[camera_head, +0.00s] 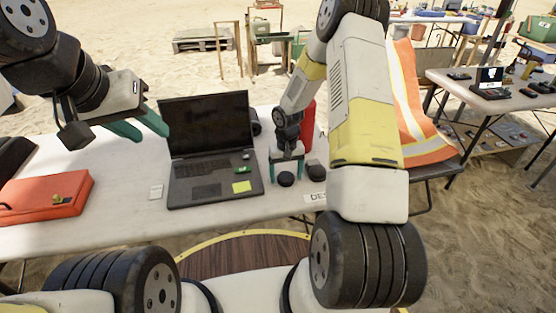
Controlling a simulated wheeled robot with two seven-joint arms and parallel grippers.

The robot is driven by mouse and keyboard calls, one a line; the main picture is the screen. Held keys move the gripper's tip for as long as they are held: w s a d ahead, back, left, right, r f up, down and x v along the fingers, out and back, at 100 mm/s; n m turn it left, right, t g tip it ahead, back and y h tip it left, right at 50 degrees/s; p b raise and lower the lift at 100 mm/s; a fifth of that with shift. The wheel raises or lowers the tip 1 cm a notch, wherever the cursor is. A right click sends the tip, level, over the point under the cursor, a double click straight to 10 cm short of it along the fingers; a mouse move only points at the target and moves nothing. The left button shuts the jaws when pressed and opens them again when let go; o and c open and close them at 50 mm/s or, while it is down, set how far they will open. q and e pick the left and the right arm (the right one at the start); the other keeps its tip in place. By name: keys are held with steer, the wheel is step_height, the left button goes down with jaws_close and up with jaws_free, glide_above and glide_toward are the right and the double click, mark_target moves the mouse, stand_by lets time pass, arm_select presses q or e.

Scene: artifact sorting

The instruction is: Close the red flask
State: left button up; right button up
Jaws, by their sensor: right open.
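The red flask (308,122) stands on the white table behind my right arm, which hides part of it; its top cannot be made out. A small round black object, perhaps its cap (286,180), lies on the table at the laptop's right. My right gripper (286,171) points down over this black piece, with its teal fingers apart on either side of it. I cannot tell whether they touch it. My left gripper (142,127) is raised left of the laptop, with its teal fingers apart and nothing seen between them.
An open laptop (208,135) with a yellow note stands mid-table (120,205). A red case (45,197) lies at the left. Another small dark object (316,170) lies right of my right gripper. An orange vest (420,110) hangs at the right, near a second table (480,88).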

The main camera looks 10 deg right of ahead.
mark_target(286, 176)
steer(key=shift+f, duration=0.1)
steer(key=c, duration=1.4)
steer(key=shift+r, duration=0.7)
step_height(286, 176, up, 2)
steer(key=shift+r, duration=0.2)
steer(key=s+a, duration=0.1)
steer(key=s, duration=0.4)
steer(key=s+a, duration=0.1)
steer(key=s, duration=0.4)
steer(key=s+a+r, duration=0.1)
steer(key=s, duration=0.4)
steer(key=shift+s+a+r, duration=0.1)
steer(key=shift+s+a, duration=0.05)
steer(key=shift+s, duration=0.2)
